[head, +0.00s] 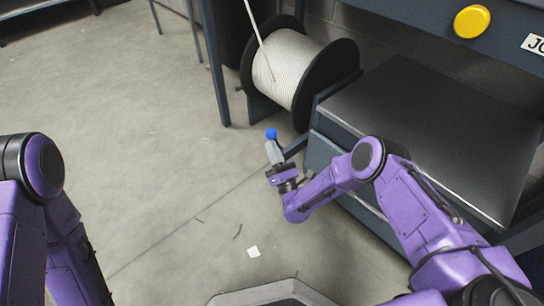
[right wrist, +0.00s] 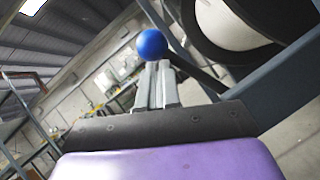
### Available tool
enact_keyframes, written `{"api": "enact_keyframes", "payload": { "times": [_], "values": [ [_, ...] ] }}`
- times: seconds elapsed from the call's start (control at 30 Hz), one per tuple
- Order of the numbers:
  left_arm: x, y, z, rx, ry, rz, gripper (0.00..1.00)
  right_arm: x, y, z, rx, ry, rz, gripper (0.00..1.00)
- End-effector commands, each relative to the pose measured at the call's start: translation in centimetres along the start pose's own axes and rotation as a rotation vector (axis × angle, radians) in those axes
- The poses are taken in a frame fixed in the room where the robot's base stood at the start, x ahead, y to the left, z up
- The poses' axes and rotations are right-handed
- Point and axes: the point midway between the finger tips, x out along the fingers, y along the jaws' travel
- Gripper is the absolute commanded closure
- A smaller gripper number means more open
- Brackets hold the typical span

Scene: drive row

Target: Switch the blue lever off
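The blue lever has a round blue knob (head: 271,133) beside the dark cabinet, below the cable spool in the head view. A dark bar, seemingly its arm, runs from near the knob toward the cabinet. My right gripper (head: 272,144) is right at the knob. In the right wrist view the blue knob (right wrist: 153,45) sits just past the tips of my grey fingers (right wrist: 157,66). The fingers are together with nothing visible between them. I cannot tell whether they touch the knob. My left arm shows at the left edge, but its gripper is out of view.
A cable spool (head: 289,66) with black flanges stands behind the lever. A dark-topped cabinet (head: 425,125) is on the right, under a blue beam with a yellow button (head: 472,21). A small pale scrap (head: 253,252) lies on the floor. The floor to the left is clear.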

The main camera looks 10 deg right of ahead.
Motion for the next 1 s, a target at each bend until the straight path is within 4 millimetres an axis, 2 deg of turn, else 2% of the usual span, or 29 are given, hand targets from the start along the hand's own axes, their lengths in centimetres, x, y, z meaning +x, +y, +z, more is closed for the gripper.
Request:
{"api": "enact_keyframes", "payload": {
  "times": [0.07,0.4,1.0],
  "values": [
    [0.0,0.0,0.0,0.000,0.001,-0.001,1.00,0.6,0.1,0.7,0.000,-0.006,0.008,1.00],
    [0.2,-0.1,-0.2,-0.001,0.010,-0.004,1.00,0.8,-1.2,2.5,-0.002,-0.008,-0.001,1.00],
    [0.3,-0.2,-0.4,-0.002,0.017,-0.007,1.00,0.7,-2.3,3.5,-0.008,-0.013,-0.014,1.00]
  ]
}}
